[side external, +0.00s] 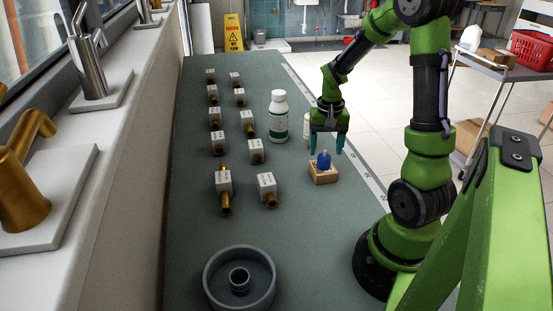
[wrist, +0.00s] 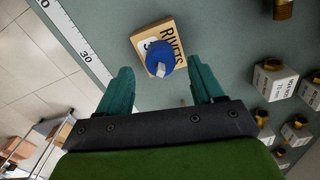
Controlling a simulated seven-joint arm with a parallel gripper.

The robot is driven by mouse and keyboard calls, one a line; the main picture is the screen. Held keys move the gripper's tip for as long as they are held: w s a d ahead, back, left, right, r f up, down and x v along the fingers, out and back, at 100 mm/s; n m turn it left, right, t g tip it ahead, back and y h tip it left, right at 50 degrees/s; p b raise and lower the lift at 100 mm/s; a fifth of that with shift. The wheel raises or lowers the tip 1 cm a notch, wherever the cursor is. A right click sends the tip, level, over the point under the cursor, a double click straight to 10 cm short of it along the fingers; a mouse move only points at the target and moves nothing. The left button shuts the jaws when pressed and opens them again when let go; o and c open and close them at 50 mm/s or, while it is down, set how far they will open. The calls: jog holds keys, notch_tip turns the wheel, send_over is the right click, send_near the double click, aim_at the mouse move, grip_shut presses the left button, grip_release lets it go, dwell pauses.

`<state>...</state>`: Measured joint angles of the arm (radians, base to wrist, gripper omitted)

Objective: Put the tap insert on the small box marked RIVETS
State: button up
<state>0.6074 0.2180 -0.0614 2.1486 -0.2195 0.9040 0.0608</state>
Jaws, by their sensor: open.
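The tap insert is a blue piece with a pale metallic stem, standing upright on the box in the side view (side external: 323,161); the wrist view shows it from above (wrist: 158,60). The small wooden box (side external: 323,177) lies on the green bench top, and its RIVETS lettering shows in the wrist view (wrist: 169,38). The insert appears to rest on the box's top and covers part of its label. My gripper (side external: 327,146) points down just above the insert. Its teal fingers are apart on either side, with nothing held between them.
Two rows of white labelled boxes with brass fittings (side external: 223,182) stand to the left. A white bottle (side external: 278,116) with a green label is behind left of the box. A grey round dish (side external: 240,278) is at the front. A ruler strip (side external: 372,181) runs along the right edge.

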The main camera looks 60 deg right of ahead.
aim_at(325, 151)
notch_tip(325, 151, up, 8)
jog(key=shift+f, duration=0.1)
jog(key=s+a+r+n+t+y, duration=0.1)
jog(key=a+r+n+t, duration=0.2)
jog(key=a, duration=0.9)
jog(key=s+a+r+n+t+y, duration=0.1)
jog(key=a+r+n+t, duration=0.3)
jog(key=a, duration=0.7)
jog(key=shift+s+a+r, duration=0.3)
jog(key=shift+a+r, duration=0.05)
jog(key=shift+r, duration=0.45)
